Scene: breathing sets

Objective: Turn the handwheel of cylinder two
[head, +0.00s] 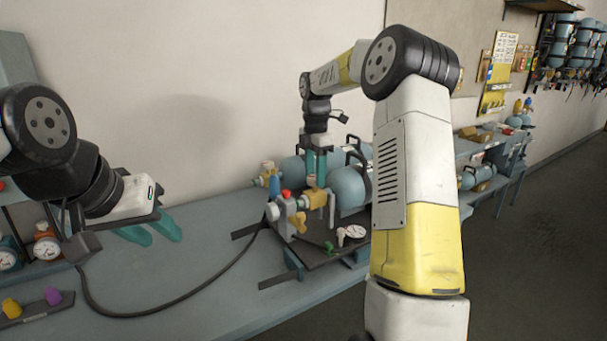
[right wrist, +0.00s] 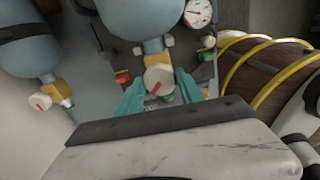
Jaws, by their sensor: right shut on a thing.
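Two light-blue cylinders, a near one (head: 349,187) and a far one (head: 293,168), lie on a dark stand on the bench. I see no number on them. My right gripper (head: 316,166) points down at the near cylinder's brass valve (head: 315,198). The other cylinder's handwheel (right wrist: 40,102) stands free at left. My left gripper (head: 150,231) is open and empty above the bench, well left of the cylinders.
A grey block with a red knob (head: 286,194) stands left of the near valve, with a black hose (head: 185,303) running across the bench. A gauge (head: 355,231) lies on the stand. Gauges and coloured caps sit at far left. The bench's middle is mostly clear.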

